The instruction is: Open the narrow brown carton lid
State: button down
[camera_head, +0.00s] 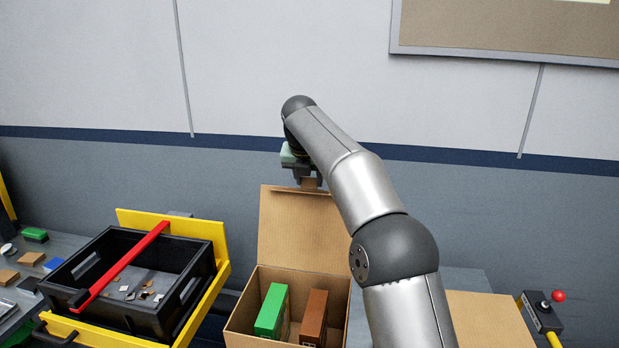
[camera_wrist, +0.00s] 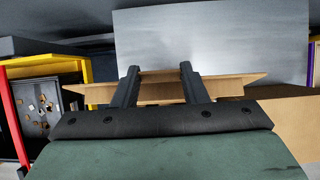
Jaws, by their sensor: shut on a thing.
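The brown carton (camera_head: 240,322) stands open, with a green box (camera_head: 271,312) and a brown box (camera_head: 313,318) inside. Its lid (camera_head: 298,232) stands raised at the back edge, roughly upright. My gripper (camera_head: 309,183) is at the lid's top edge, shut on a small tab there. In the wrist view, the two dark fingers of my gripper (camera_wrist: 159,74) reach over the lid (camera_wrist: 225,86), which shows as a thin tan strip seen nearly edge-on. My arm hides the carton's right side in the head view.
A black bin (camera_head: 190,300) with a red bar (camera_head: 125,265) sits in a yellow frame (camera_head: 218,240) to the left. Another tan cardboard surface (camera_head: 485,318) lies to the right, near a red-knobbed lever box (camera_head: 541,312). The wall behind is bare around the lid.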

jog(key=shift+s+a+f, duration=0.1)
jog(key=shift+a+f, duration=0.15)
jog(key=shift+f, duration=0.25)
jog(key=c, duration=1)
grip_release()
jog(key=shift+o, duration=0.8)
jog(key=shift+a, duration=0.15)
jog(key=shift+r, duration=0.55)
jog(key=v, duration=1.1)
jog(key=shift+s, duration=0.15)
